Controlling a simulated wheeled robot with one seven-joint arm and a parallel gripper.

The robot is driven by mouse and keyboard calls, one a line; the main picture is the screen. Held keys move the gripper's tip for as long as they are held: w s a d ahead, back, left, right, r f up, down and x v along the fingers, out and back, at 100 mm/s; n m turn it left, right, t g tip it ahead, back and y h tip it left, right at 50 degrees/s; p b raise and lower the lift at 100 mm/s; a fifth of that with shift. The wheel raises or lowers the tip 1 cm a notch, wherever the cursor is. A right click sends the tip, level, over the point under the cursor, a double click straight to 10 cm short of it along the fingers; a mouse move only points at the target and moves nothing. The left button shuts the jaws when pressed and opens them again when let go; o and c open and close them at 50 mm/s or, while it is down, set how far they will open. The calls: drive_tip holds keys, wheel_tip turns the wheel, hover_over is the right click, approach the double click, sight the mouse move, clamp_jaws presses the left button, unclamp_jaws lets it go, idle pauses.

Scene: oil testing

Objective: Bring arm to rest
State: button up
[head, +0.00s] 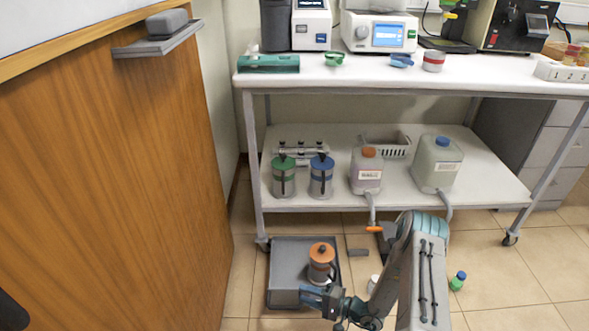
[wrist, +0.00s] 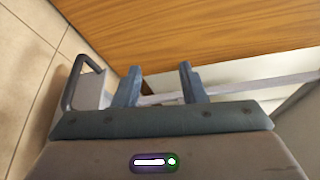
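My arm (head: 425,285) reaches in at the bottom of the head view, bent low in front of the shelf unit. My gripper (head: 308,296) is near the front edge of a grey tray-like platform (head: 287,262), just below and in front of a grey canister with an orange lid (head: 321,265). In the head view I cannot tell whether it touches either. In the wrist view the two blue-grey fingers of my gripper (wrist: 160,82) stand apart with nothing held between them. A grey loop handle (wrist: 82,78) shows left of them; I cannot tell what it belongs to.
A wooden panel (head: 110,170) stands close on the left. The white bench (head: 450,82) carries instruments; its lower shelf (head: 340,200) holds a green canister (head: 284,176), a blue one (head: 321,176) and two jugs. A small green bottle (head: 458,281) stands on the floor.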

drive_tip(key=s+r+n+g+h+p, duration=0.2)
drive_tip(key=s+r+n+g+p, duration=0.25)
drive_tip(key=r, duration=1.45)
drive_tip(key=s+r+n+g+h+p, duration=0.25)
drive_tip(key=r+g+p, duration=0.35)
drive_tip(key=r, duration=1.2)
drive_tip(key=s+d+r+t+h+p, duration=0.2)
drive_tip(key=s+d+r+h+p, duration=0.1)
drive_tip(key=r, duration=0.7)
drive_tip(key=s+d+r+t+h+p, duration=0.2)
drive_tip(key=s+d+r+h+p, duration=0.2)
drive_tip(key=r, duration=0.6)
drive_tip(key=s+d+r+t+h+p, duration=0.2)
drive_tip(key=r+p, duration=0.5)
drive_tip(key=r, duration=0.4)
drive_tip(key=s+d+h, duration=0.1)
drive_tip(key=s+h, duration=0.1)
drive_tip(key=s, duration=0.1)
drive_tip(key=shift+s+d+p, duration=0.3)
drive_tip(key=shift+d, duration=0.05)
